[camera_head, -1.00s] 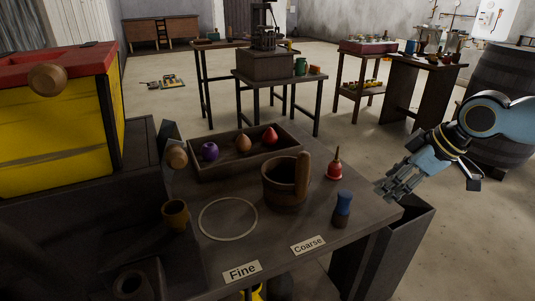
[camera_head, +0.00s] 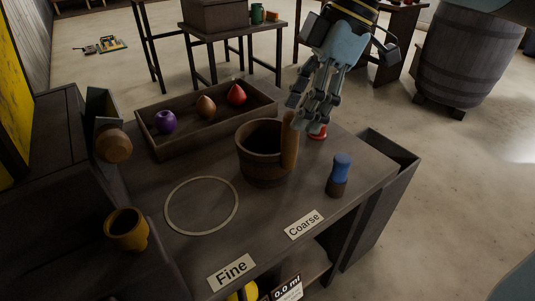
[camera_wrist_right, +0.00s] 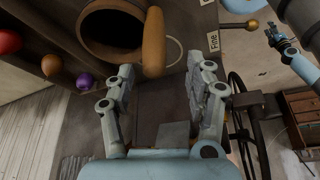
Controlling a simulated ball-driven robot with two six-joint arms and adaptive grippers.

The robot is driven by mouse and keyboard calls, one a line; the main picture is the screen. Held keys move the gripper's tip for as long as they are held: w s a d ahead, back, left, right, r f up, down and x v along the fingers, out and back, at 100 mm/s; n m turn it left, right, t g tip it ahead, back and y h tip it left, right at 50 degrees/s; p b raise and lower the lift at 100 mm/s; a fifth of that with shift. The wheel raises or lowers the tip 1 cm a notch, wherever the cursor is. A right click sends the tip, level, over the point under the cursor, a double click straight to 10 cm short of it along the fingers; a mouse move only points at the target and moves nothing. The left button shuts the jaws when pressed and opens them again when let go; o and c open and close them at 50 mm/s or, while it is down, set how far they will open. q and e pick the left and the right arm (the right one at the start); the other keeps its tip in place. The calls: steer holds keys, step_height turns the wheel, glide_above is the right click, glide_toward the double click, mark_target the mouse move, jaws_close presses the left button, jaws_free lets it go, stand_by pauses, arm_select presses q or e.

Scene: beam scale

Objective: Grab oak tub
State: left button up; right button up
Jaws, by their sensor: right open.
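The oak tub (camera_head: 258,167) is a brown wooden bucket with a tall upright stave handle on its right side. It stands upright on the dark table, right of a pale ring (camera_head: 168,212). My right gripper (camera_head: 310,112) is open and empty, pointing down just behind and right of the tub's handle, with no clear contact. In the right wrist view the tub (camera_wrist_right: 96,50) and its handle are at the top, ahead of the open fingers (camera_wrist_right: 162,72). A gripper that looks like my left one (camera_wrist_right: 277,36) is small at the upper right; its jaws are unclear.
A tray (camera_head: 160,152) with purple, brown and red fruit-like pieces lies behind the tub. A red-based item (camera_head: 318,132) is partly hidden by my right gripper. A blue-topped piece (camera_head: 341,168) stands right of the tub. A brown cup (camera_head: 127,232) is at the left front.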

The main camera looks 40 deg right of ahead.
mark_target(282, 140)
steer(key=shift+w+a+f+b, duration=0.15)
steer(key=shift+f+b, duration=0.3)
steer(key=shift+f, duration=0.1)
steer(key=b+x, duration=0.2)
steer(key=x, duration=0.1)
steer(key=shift+w+f, duration=0.2)
steer(key=shift+w, duration=0.1)
steer(key=shift+a+f, duration=0.1)
steer(key=shift+f, duration=0.2)
jaws_close()
